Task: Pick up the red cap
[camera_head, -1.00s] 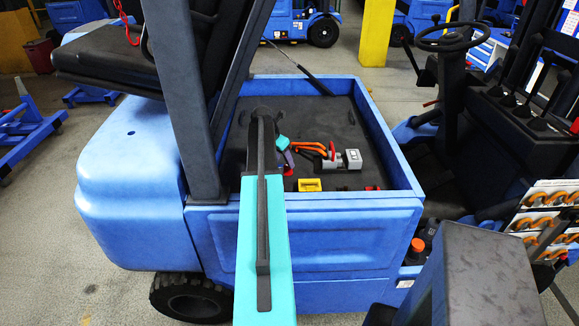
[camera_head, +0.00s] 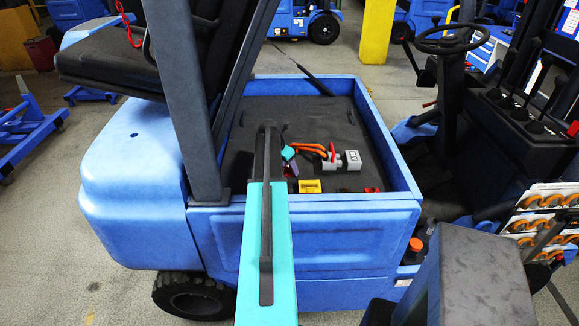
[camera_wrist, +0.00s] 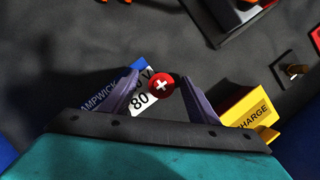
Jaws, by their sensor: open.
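The red cap (camera_wrist: 162,86) is round with a white plus sign. In the wrist view it shows between the two purple fingers of my gripper (camera_wrist: 160,82), beside a blue and white block (camera_wrist: 139,88) with the number 80 on it. How far the fingertips are above the cap I cannot tell. In the head view my gripper (camera_head: 290,168) is low inside the blue truck's open compartment, and my arm hides the cap there.
A yellow box (camera_wrist: 248,115) marked CHARGE sits just right of my right finger. In the head view, a grey block (camera_head: 346,160) with a red part and orange pieces lie to the right of my gripper. Blue walls (camera_head: 392,135) border the dark compartment floor (camera_head: 330,115), which is clear at the back.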

